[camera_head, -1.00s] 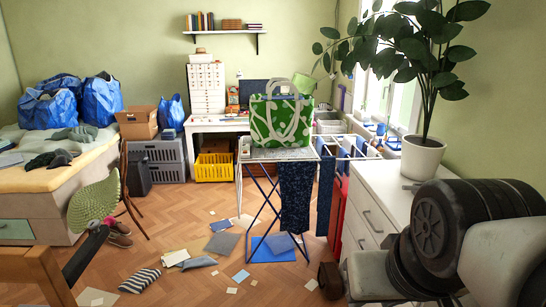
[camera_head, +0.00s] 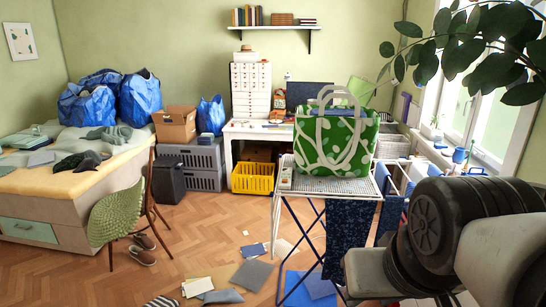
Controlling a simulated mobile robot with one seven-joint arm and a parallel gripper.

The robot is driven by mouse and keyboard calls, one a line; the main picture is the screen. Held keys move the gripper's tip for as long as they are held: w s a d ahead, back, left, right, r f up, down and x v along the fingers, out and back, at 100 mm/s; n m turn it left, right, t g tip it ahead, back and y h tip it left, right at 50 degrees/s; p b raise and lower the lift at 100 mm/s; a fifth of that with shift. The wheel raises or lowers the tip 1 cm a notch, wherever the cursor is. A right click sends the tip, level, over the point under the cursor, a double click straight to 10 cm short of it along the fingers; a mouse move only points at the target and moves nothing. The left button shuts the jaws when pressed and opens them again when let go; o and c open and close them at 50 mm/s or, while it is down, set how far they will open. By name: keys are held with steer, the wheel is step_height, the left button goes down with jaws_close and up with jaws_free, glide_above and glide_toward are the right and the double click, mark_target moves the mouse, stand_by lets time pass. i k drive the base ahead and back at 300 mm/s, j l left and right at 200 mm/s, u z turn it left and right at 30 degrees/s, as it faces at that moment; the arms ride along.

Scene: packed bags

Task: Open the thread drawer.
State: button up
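A white unit of many small drawers (camera_head: 251,92) stands on the left end of the white desk (camera_head: 258,129) at the back wall. All its drawer fronts look closed, and I cannot tell which one is the thread drawer. A straw hat sits on top of the unit. Parts of my own arm, dark and pale grey, fill the right foreground. My gripper is not seen.
A drying rack (camera_head: 322,185) with a green patterned bag (camera_head: 335,140) stands before the desk's right. A green chair (camera_head: 118,222), shoes and papers lie around the floor.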

mark_target(237, 86)
steer(key=i+u, duration=0.3)
steer(key=i, duration=0.45)
steer(key=i+l+u, duration=0.1)
steer(key=i+u, duration=0.2)
steer(key=i, duration=0.4)
steer(key=i+j+u, duration=0.1)
steer(key=i+u, duration=0.6)
steer(key=i, duration=0.15)
steer(key=i+l+u, duration=0.15)
steer(key=i+u, duration=0.2)
steer(key=i+z, duration=0.2)
steer(key=i, duration=0.3)
steer(key=i+j+z, duration=0.1)
steer(key=i+z, duration=0.15)
steer(key=i, duration=0.2)
steer(key=i+j+z, duration=0.2)
steer(key=i, duration=0.25)
steer(key=i+l+z, duration=0.15)
steer(key=i+z, duration=0.55)
steer(key=i+j+z, duration=0.15)
steer(key=i+z, duration=0.2)
steer(key=i, duration=0.95)
steer(key=i+u, duration=0.1)
steer(key=i, duration=0.7)
steer(key=i+z, duration=0.25)
steer(key=i, duration=0.25)
steer(key=l+u, duration=0.25)
steer(key=l, duration=0.25)
steer(key=l+u, duration=0.25)
steer(key=l, duration=0.25)
